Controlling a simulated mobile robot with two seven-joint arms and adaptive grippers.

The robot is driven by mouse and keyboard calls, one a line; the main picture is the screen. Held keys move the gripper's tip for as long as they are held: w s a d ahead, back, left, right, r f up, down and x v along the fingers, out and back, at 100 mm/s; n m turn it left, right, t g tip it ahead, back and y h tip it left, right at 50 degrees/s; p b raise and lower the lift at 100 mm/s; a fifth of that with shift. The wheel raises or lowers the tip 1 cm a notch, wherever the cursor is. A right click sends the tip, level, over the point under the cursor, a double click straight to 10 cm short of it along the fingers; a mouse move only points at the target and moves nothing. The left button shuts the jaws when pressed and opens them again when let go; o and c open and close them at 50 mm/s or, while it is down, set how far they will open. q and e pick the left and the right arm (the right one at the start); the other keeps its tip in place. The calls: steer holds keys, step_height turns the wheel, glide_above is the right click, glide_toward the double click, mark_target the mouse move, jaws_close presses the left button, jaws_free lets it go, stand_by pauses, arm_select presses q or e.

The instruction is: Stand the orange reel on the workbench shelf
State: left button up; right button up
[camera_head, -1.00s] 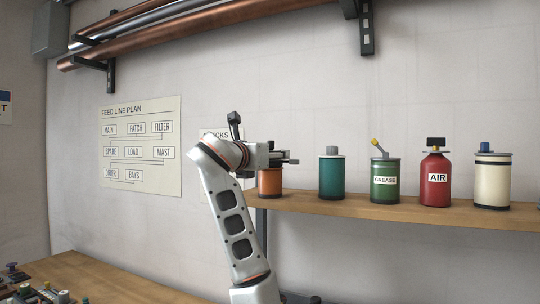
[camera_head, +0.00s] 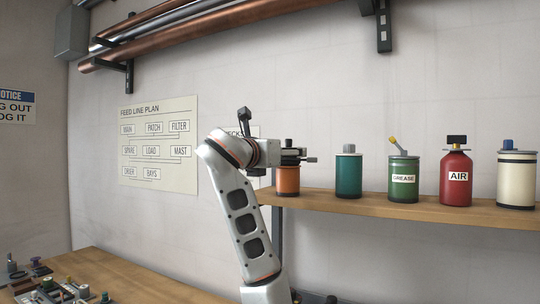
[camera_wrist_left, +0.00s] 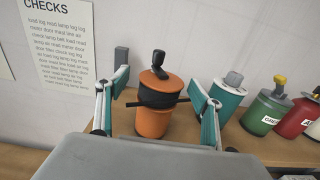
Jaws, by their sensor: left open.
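The orange reel (camera_head: 288,182) stands upright at the left end of the wooden shelf (camera_head: 400,207). My left gripper (camera_head: 308,158) is at the height of its upper part and partly hides it. In the left wrist view the orange reel (camera_wrist_left: 153,122), with a black band and a black knob on top, stands between the two spread fingers of my left gripper (camera_wrist_left: 158,85). The gripper is open. Whether a finger touches the reel I cannot tell. My right gripper is not in view.
On the shelf to the right stand a teal can (camera_head: 348,175), a green grease can (camera_head: 404,180), a red air bottle (camera_head: 456,178) and a cream can (camera_head: 517,180). Copper pipes (camera_head: 190,40) run above. A lower bench (camera_head: 120,275) with small parts lies at lower left.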

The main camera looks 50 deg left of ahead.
arm_select(q)
steer(key=v, duration=0.9)
steer(key=shift+s+b, duration=0.2)
steer(key=shift+b, duration=0.15)
